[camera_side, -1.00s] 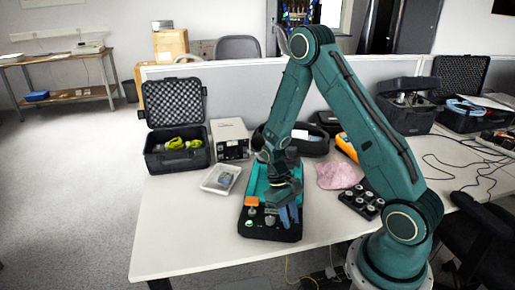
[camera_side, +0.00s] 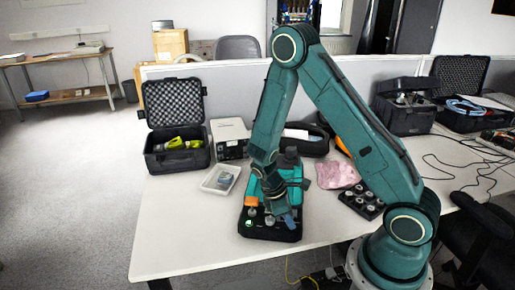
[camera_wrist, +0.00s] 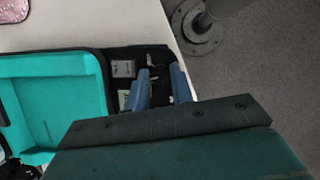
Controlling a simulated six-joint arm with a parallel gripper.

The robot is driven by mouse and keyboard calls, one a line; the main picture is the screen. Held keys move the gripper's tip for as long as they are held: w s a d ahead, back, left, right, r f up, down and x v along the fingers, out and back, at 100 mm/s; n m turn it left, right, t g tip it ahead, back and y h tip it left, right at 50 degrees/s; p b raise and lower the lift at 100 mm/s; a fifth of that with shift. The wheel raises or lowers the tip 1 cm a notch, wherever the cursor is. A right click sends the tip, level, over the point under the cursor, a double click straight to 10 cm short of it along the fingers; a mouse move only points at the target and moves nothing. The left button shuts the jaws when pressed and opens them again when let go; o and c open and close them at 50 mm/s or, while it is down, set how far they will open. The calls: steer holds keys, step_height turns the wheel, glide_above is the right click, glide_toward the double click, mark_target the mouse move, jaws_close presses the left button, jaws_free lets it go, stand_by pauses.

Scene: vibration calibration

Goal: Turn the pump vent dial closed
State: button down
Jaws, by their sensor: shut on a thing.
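The pump unit is an open black case (camera_side: 270,236) with a teal interior (camera_side: 252,190) near the table's front edge. It also shows in the wrist view, teal part (camera_wrist: 50,95) on the left. Its front panel carries small knobs, an orange block (camera_side: 251,201) and a green-lit spot (camera_side: 249,223). My gripper (camera_side: 290,222) points down at the panel's right side. In the wrist view its blue fingers (camera_wrist: 159,88) straddle a small dark and grey part (camera_wrist: 156,72), and they are shut on it. This appears to be the vent dial; its marking and angle cannot be read.
A white tray (camera_side: 208,187) lies left of the case, beside a beige instrument box (camera_side: 229,128). A pink cloth (camera_side: 337,175) and a black block with several round knobs (camera_side: 362,200) lie to the right. The front left of the table is clear.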

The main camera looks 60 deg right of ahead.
steer(key=n+t, duration=0.1)
steer(key=n, duration=0.2)
steer(key=n+t+h, duration=0.1)
steer(key=n, duration=0.2)
steer(key=shift+a+n, duration=0.15)
steer(key=shift+n, duration=0.25)
steer(key=shift+h, duration=0.3)
steer(key=c, duration=1.2)
jaws_free()
steer(key=shift+s, duration=0.1)
steer(key=shift+r, duration=0.1)
steer(key=v, duration=1.3)
steer(key=shift+r, duration=0.3)
steer(key=shift+a, duration=0.15)
